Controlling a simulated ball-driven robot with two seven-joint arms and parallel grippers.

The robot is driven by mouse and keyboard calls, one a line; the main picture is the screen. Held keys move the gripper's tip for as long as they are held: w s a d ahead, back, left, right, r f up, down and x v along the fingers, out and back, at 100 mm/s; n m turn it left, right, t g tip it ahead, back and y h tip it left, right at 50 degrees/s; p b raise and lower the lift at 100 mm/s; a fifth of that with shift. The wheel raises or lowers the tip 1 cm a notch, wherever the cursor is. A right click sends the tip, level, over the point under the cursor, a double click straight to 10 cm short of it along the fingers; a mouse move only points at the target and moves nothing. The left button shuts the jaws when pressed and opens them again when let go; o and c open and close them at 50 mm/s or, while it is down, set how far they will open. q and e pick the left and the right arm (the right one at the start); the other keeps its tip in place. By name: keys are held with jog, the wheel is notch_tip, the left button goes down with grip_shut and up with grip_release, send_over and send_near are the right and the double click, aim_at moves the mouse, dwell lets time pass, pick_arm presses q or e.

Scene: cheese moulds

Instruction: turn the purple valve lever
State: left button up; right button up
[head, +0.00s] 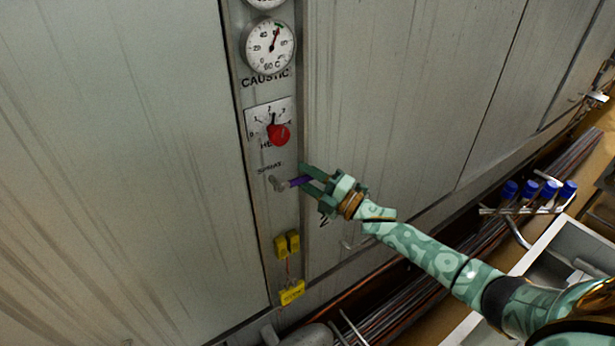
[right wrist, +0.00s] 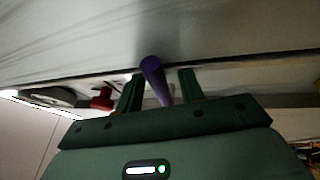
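The purple valve lever (head: 298,181) sticks out to the right from a grey valve body (head: 278,184) under the SPRAY label on the narrow control panel. My right gripper (head: 306,178) is at the lever, with its fingers pointing left towards the panel. In the right wrist view the purple lever (right wrist: 154,78) lies between the two fingers of my right gripper (right wrist: 162,88). The fingers are apart, with a clear gap on the lever's right side; the lever is close to the left finger, and I cannot tell if they touch. My left gripper is not in view.
Above the lever are a red knob (head: 279,134) on a scale plate and a round dial gauge (head: 268,46). Below it are yellow blocks (head: 287,244). Large grey wall panels (head: 400,90) flank the strip. Pipes and blue-capped parts (head: 528,190) are at the right.

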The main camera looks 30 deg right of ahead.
grip_shut()
jog(key=shift+f, duration=0.1)
jog(key=shift+f+m+t+b, duration=0.5)
jog(key=shift+f+m+b, duration=0.2)
jog(key=shift+m+b, duration=0.5)
jog(key=shift+a+f+m+t+h+b, duration=0.2)
jog(key=shift+f+m+t+h+b, duration=0.15)
jog(key=shift+m+b, duration=0.4)
jog(key=shift+s+a+f+m+t+h+b, duration=0.1)
jog(key=shift+a+f+m+t+h+b, duration=0.15)
jog(key=shift+m, duration=0.55)
jog(key=shift+w+a+f+m+t+h+b, duration=0.1)
jog(key=shift+f+m+t+h+b, duration=0.25)
jog(key=shift+m, duration=0.4)
jog(key=shift+s+a+f+m+t+h+b, duration=0.1)
jog(key=shift+a+f+m+t+h+b, duration=0.2)
jog(key=shift+m, duration=0.5)
jog(key=shift+d, duration=0.1)
grip_release()
